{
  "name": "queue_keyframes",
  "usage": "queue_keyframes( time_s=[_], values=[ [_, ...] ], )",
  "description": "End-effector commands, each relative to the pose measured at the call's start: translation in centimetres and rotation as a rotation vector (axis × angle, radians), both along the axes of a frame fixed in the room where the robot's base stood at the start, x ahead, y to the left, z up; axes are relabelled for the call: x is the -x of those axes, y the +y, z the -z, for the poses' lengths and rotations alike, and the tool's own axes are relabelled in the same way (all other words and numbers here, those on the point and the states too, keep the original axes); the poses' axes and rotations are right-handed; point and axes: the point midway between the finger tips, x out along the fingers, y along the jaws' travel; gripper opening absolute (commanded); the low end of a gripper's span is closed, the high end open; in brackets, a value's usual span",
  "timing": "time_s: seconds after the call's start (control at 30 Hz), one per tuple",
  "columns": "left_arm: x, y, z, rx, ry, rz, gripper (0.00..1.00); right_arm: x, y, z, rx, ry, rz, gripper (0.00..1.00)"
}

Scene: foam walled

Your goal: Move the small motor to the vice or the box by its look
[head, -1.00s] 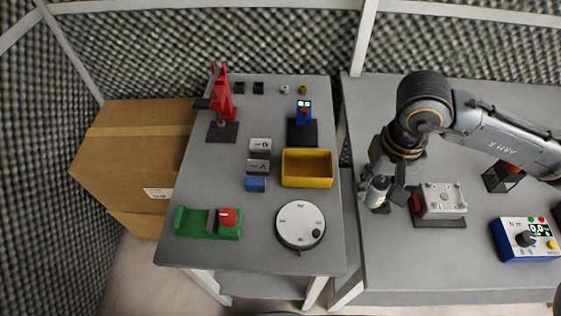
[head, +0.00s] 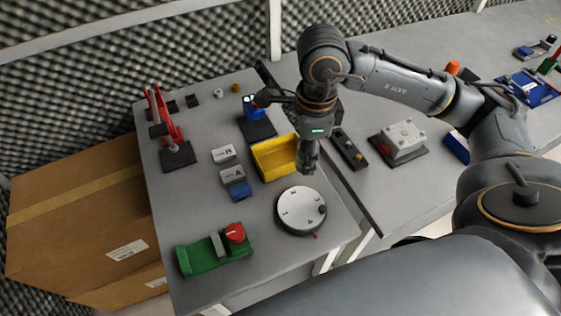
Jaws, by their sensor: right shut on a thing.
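The small motor (head: 307,165) is a grey cylinder hanging below my right gripper (head: 309,146). The right gripper is shut on it, and its fingers are hard to make out. The motor appears in front of the right edge of the yellow box (head: 262,164), above the round white dial; its exact height is unclear. The yellow box is open on top and looks empty. The green vice (head: 200,255), with a grey jaw and a red knob (head: 235,232), stands at the front left of the table. My left gripper is not in view.
Blocks marked B (head: 223,153) and A (head: 233,175) and a blue block (head: 239,190) lie left of the yellow box. The round dial (head: 301,211) stands in front. A red press (head: 165,125) stands behind. A cardboard carton (head: 80,215) flanks the table.

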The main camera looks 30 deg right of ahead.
Motion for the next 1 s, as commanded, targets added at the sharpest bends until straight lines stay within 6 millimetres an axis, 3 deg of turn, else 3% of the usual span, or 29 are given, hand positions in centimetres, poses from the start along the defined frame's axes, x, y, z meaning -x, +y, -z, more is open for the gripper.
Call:
queue_keyframes(
  time_s=[0.6,0.8,1.0],
  values=[
    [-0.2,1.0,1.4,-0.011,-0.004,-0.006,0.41,0.8,-4.7,-0.1,0.017,0.028,1.558,0.0],
    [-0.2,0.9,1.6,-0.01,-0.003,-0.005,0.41,1.1,-5.8,-0.2,0.021,0.027,1.886,0.0],
    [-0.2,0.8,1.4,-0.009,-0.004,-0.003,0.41,0.5,-5.8,-0.1,0.019,0.03,2.006,0.0]
  ],
)
